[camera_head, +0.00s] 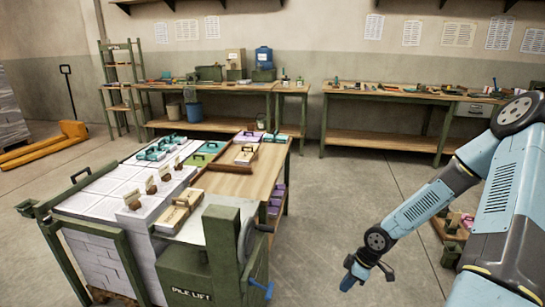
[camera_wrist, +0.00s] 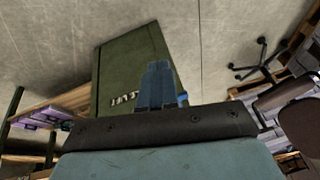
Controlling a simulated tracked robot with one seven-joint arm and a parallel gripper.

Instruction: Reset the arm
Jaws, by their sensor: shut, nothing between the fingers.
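My light-blue arm (camera_head: 430,205) reaches down from the right side of the head view. My gripper (camera_head: 358,272) hangs low over the concrete floor, to the right of the green pile lift. It is shut and empty. In the wrist view the shut blue fingers (camera_wrist: 158,86) stand side by side, with the green pile lift box behind them.
The green pile lift (camera_head: 188,272) with a blue crank handle stands left of my gripper, beside a wooden table (camera_head: 262,178) and stacked paper (camera_head: 100,195). Workbenches (camera_head: 395,92) line the back wall. Open floor (camera_head: 320,205) lies between the table and my arm.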

